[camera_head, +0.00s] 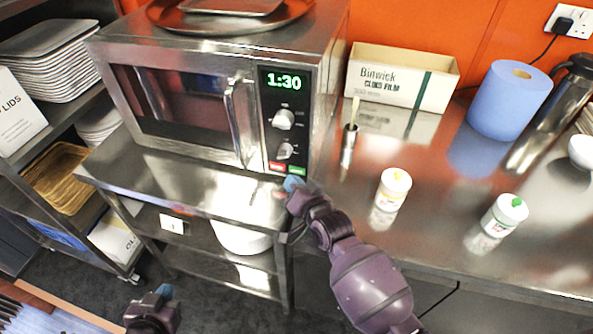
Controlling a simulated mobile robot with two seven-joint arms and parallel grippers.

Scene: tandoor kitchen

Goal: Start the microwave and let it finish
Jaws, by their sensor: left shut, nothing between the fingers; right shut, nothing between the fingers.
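The microwave (185,105) is a steel box with a dark window, and its door is shut. Its display (283,82) shows 1:30 in green. Two knobs sit below the display. A red button (277,166) and a green button (298,170) lie at the bottom of the panel. My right gripper (292,184) is shut and empty, with its blue tips just below the two buttons. I cannot tell whether it touches the panel. My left gripper (165,292) is shut and empty, low at the bottom left, below the shelf unit.
The microwave stands on a steel table (205,190) with a shelf holding a white bowl (240,238). On the counter to the right are a cling film box (400,78), two small tubs (393,190), a blue paper roll (508,100) and a steel flask (548,110).

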